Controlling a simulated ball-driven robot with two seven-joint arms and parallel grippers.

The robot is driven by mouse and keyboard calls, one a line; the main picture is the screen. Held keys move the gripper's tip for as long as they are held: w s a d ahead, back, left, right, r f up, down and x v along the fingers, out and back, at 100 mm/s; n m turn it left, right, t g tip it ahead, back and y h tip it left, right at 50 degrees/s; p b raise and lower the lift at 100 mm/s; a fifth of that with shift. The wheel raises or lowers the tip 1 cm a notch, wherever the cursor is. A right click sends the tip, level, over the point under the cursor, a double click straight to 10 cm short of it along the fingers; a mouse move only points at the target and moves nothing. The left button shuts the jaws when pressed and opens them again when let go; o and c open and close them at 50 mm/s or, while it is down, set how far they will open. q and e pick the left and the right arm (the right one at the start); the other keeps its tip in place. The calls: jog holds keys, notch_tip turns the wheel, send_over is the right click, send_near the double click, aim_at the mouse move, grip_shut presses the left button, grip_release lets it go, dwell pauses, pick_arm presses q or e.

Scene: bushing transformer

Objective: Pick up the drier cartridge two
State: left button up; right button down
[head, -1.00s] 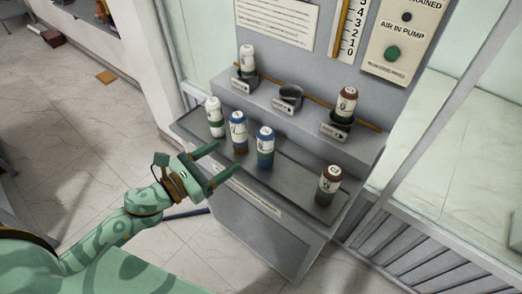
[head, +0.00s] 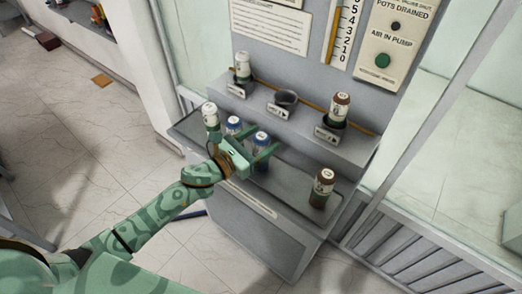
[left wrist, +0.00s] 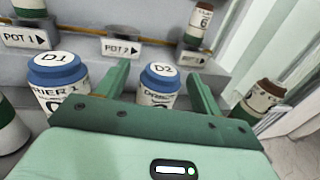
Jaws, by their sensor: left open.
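Drier cartridge two (left wrist: 160,85) has a blue cap marked D2 and a white label. In the left wrist view it stands upright between the two open fingers of my left gripper (left wrist: 162,85), with its lower part hidden by the gripper body. In the head view the cartridge (head: 260,140) stands on the lower shelf, and my left gripper (head: 255,152) reaches it, partly covering it. Drier cartridge one (left wrist: 58,82), blue-capped and marked D1, stands just left of the gripper. It also shows in the head view (head: 234,125). My right gripper is not in view.
A white-capped cartridge (head: 210,115) stands at the shelf's left and a brown-capped one (head: 322,187) at its right. The upper step carries an empty middle pot (head: 283,102) between two filled pots.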

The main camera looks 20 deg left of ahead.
pick_arm(q)
jog(key=x, duration=0.2)
jog(key=shift+w+d, duration=0.2)
jog(key=shift+w, duration=0.05)
jog(key=shift+c, duration=0.4)
grip_shut()
